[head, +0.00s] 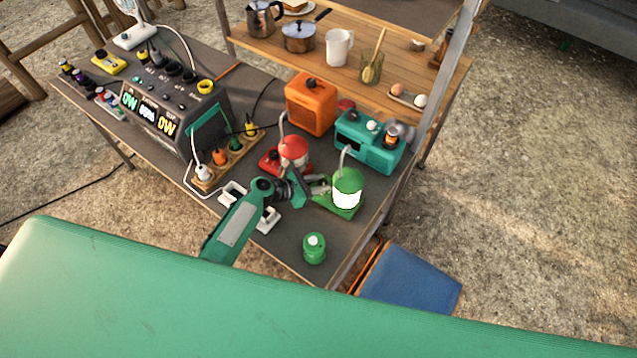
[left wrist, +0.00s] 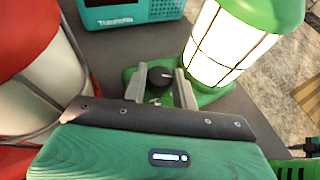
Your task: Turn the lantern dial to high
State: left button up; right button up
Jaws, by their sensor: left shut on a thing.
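The green lantern (head: 347,187) stands on the grey table near its right edge, and its white body is glowing. In the left wrist view the lantern (left wrist: 232,45) fills the upper right, with its black dial (left wrist: 159,78) on the green base. My left gripper (head: 323,188) reaches in from the left, low at the lantern's base. In the left wrist view the fingers of my left gripper (left wrist: 160,77) are on either side of the dial, shut on it. The dial's setting marks cannot be read. My right gripper is not in view.
A red lantern (head: 293,151) stands close to the left of my gripper. A teal radio (head: 362,155) and an orange box (head: 311,103) are behind. A green canister (head: 314,248) stands in front. A power station (head: 172,112) is at the left.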

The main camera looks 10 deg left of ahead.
pick_arm(q)
jog(key=o, duration=1)
jog(key=shift+c, duration=0.2)
jog(key=b+v, duration=0.2)
jog(key=v, duration=1.1)
jog(key=shift+s+a+r, duration=0.25)
